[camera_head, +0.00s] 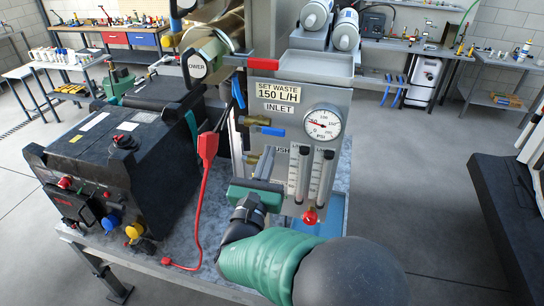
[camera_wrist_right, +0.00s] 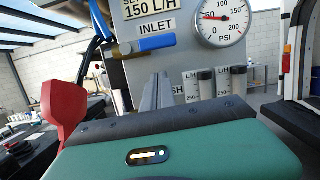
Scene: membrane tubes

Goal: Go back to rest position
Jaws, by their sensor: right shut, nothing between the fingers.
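My right gripper (camera_head: 267,155) reaches up from the bottom of the head view, in front of the grey control panel (camera_head: 340,95). Its fingers are shut with nothing between them. In the right wrist view the closed fingers (camera_wrist_right: 157,92) point at the panel, below the blue inlet valve handle (camera_wrist_right: 158,44). In the head view that handle (camera_head: 272,131) is horizontal, above the fingertips. I cannot tell whether the fingers touch the panel. My gripper body hides part of the panel's lower left. My left gripper is not in view.
A pressure gauge (camera_head: 322,124), two flow meters (camera_head: 312,175) and a red knob (camera_head: 309,217) are close on the right. A red lever (camera_head: 262,64) is above. A red plug (camera_head: 207,147) with its cable and a black power unit (camera_head: 105,175) stand left. Floor (camera_head: 415,190) at right is clear.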

